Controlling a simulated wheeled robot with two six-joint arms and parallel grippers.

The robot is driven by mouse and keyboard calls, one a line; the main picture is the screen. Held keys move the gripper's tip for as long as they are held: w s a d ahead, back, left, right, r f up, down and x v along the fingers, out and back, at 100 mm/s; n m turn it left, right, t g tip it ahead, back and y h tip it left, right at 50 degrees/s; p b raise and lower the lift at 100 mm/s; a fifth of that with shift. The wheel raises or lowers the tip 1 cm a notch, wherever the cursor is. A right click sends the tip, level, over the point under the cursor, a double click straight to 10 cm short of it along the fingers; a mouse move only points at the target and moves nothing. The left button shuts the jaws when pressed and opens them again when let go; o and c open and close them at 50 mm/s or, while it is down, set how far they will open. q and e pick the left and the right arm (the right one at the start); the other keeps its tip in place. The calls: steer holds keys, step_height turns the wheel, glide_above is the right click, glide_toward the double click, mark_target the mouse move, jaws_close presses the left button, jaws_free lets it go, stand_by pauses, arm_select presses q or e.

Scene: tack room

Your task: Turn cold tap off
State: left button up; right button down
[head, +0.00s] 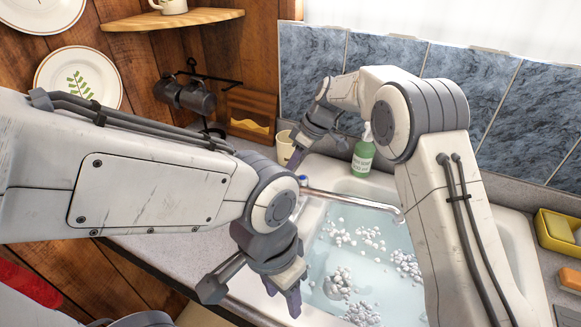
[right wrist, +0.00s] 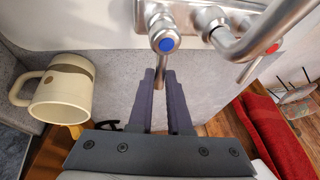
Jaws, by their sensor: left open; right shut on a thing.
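The cold tap (right wrist: 163,42) has a blue-dotted end and a short metal lever. It sits near the top middle of the right wrist view, and its blue end shows in the head view (head: 302,179). My right gripper (right wrist: 164,80) is shut on the tap's lever, which runs between its two fingers. In the head view my right gripper (head: 293,160) is at the back left corner of the sink. My left gripper (head: 281,292) is open and empty, over the sink's front left edge. The metal spout (head: 350,200) reaches over the sink; I cannot tell whether water runs.
The sink (head: 345,245) holds water with white foam clumps. A green soap bottle (head: 363,160) stands behind it. A cream mug (right wrist: 62,92) is close to my right gripper. A red-marked tap (right wrist: 272,50) is beside the spout. A yellow sponge box (head: 557,235) is at right.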

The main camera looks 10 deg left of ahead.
steer(key=c, duration=0.9)
jaws_free()
steer(key=shift+o, duration=0.2)
steer(key=shift+r, duration=0.1)
steer(key=b+v, duration=0.1)
steer(key=v, duration=0.9)
steer(key=shift+s+r, duration=0.1)
steer(key=shift+r, duration=0.1)
steer(key=s+m+h, duration=0.2)
steer(key=s+m, duration=0.2)
steer(key=s, duration=1.5)
steer(key=s+d+f+m+h, duration=0.1)
steer(key=s+d+f, duration=0.2)
steer(key=s, duration=0.5)
steer(key=s+d+f+m+h, duration=0.1)
steer(key=s+d+f+m, duration=0.1)
steer(key=s+d, duration=0.4)
steer(key=s+f, duration=0.1)
steer(key=s, duration=0.2)
steer(key=shift+f+t, duration=0.2)
steer(key=shift+t, duration=0.2)
